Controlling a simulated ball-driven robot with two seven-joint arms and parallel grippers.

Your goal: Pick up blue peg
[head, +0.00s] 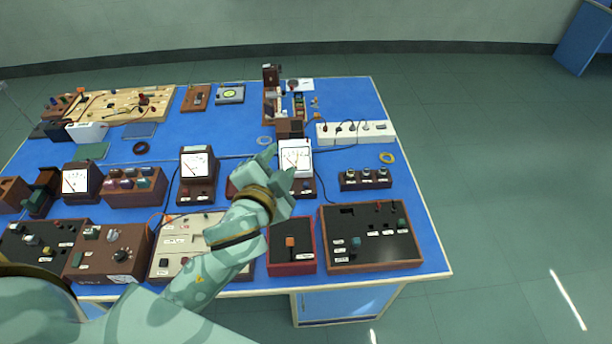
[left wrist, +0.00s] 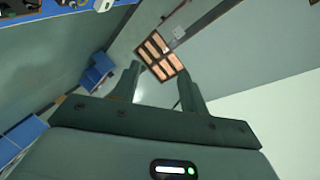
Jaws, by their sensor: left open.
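A small teal-blue peg (head: 356,242) stands on the black panel of the wooden board (head: 372,266) at the front right of the table. I cannot tell for sure that it is the blue peg. My left gripper (head: 279,164) is open over the middle of the table, in front of the white-faced meter, up and to the left of that peg. In the left wrist view its two fingers (left wrist: 158,78) stand apart with nothing between them, and no peg shows there. My right gripper is not in view.
The blue table (head: 408,205) is crowded with meters (head: 197,163), a red-edged switch box (head: 291,264), a dark three-knob block (head: 365,179) and a white power strip (head: 356,133). Open floor (head: 510,200) lies to the right.

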